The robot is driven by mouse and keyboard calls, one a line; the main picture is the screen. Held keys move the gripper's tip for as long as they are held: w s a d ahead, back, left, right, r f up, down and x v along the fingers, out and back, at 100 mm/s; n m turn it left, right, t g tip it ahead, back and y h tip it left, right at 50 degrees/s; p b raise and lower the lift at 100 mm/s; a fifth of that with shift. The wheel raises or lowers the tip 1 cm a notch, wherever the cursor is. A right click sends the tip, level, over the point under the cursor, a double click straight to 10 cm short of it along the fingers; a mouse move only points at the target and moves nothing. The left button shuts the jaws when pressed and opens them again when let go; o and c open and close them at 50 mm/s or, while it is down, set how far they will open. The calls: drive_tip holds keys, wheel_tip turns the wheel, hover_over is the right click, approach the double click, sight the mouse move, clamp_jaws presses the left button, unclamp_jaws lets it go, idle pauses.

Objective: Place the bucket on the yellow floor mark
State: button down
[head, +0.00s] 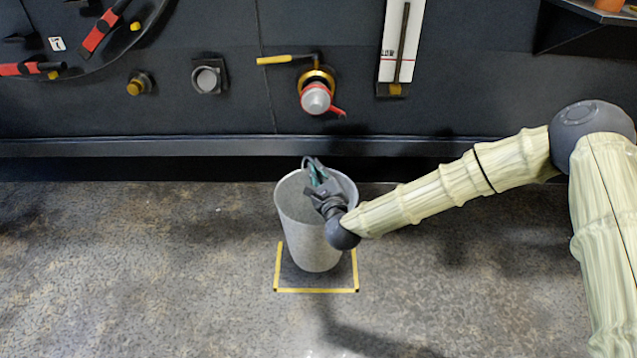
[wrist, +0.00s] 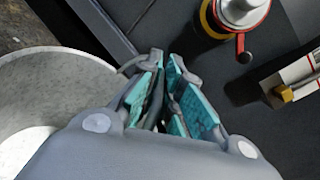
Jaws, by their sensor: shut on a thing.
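A light grey bucket (head: 312,240) stands upright in the middle of the head view. Its lower part shows inside the yellow floor mark (head: 316,290), a square outline on the floor; I cannot tell whether its base touches the floor. My gripper (head: 314,170) is at the bucket's rim and is shut on the bucket, with its teal pads close together. In the wrist view, my gripper (wrist: 172,85) covers part of the view, and the bucket's pale inside (wrist: 50,95) shows to the left. The rear edge of the mark is hidden behind the bucket.
The dark compactor wall runs behind the bucket, with a red and silver valve (head: 316,97), a yellow-handled lever (head: 285,59) and a white gauge panel (head: 400,45). A ledge (head: 200,147) runs along its foot. The floor to the left and in front is clear.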

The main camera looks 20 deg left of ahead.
drive_tip(key=shift+f+b, duration=1.05)
drive_tip(key=shift+f, duration=0.75)
drive_tip(key=c, duration=1.6)
unclamp_jaws()
drive_tip(key=p+v, duration=0.4)
drive_tip(key=v, duration=0.8)
